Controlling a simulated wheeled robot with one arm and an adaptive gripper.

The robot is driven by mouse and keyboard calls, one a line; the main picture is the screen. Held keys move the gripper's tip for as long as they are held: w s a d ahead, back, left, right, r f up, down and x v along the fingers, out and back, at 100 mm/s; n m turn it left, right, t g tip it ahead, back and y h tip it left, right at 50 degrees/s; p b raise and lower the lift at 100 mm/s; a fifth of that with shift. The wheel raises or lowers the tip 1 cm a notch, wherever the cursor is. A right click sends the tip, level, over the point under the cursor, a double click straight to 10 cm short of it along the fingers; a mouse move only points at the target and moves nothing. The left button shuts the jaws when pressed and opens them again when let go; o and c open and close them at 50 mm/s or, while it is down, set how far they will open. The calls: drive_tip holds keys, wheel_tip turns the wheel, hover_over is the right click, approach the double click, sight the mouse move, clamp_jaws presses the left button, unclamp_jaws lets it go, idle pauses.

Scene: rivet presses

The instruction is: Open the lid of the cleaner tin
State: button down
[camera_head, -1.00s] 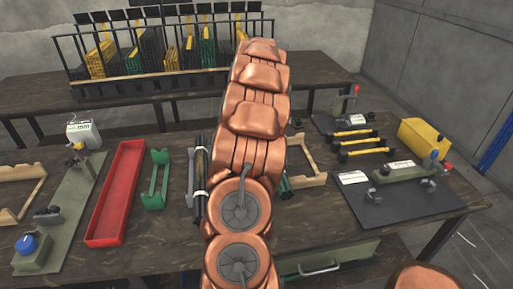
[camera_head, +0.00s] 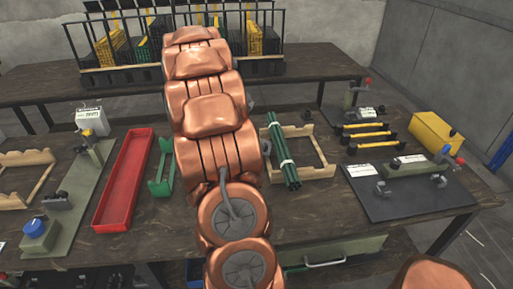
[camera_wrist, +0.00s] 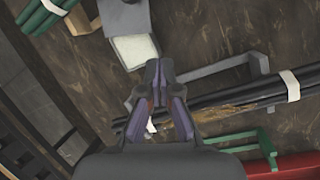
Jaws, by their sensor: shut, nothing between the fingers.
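My gripper (camera_wrist: 161,72) is shut and empty in the wrist view, above the dark worktop. Just beyond its fingertips is a grey box-like thing (camera_wrist: 122,16) with a pale square face (camera_wrist: 133,50). I cannot tell if this is the cleaner tin, or whether a lid on it is up. In the head view a small white box with a printed label (camera_head: 92,120) stands at the back left of the bench; its print is too small to read. My arm hides the middle of the bench and my gripper in the head view.
Dark rods with a white band (camera_wrist: 290,85) lie right of my gripper in a grey bracket (camera_wrist: 215,70). A green cradle (camera_head: 161,168) and red tray (camera_head: 123,180) are left of my arm. Green rods (camera_head: 283,152) lie on a wooden frame (camera_head: 320,170) to its right.

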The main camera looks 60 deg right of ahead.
sight(262, 149)
drive_tip(key=a+n+g+h+b, duration=0.2)
drive_tip(key=a+n+h, duration=0.4)
drive_tip(key=n, duration=0.4)
drive_tip(key=p+x, duration=0.1)
drive_tip(key=x, duration=0.8)
drive_tip(key=shift+s+f, duration=0.1)
drive_tip(key=shift+f, duration=0.3)
drive_tip(key=s+d, duration=0.1)
drive_tip(key=d, duration=0.1)
drive_tip(key=shift+s+d+f, duration=0.2)
drive_tip(key=shift+d+f, duration=0.05)
drive_tip(key=shift+s+d+p, duration=0.3)
drive_tip(key=shift+s+d, duration=0.05)
drive_tip(key=shift+d, duration=0.35)
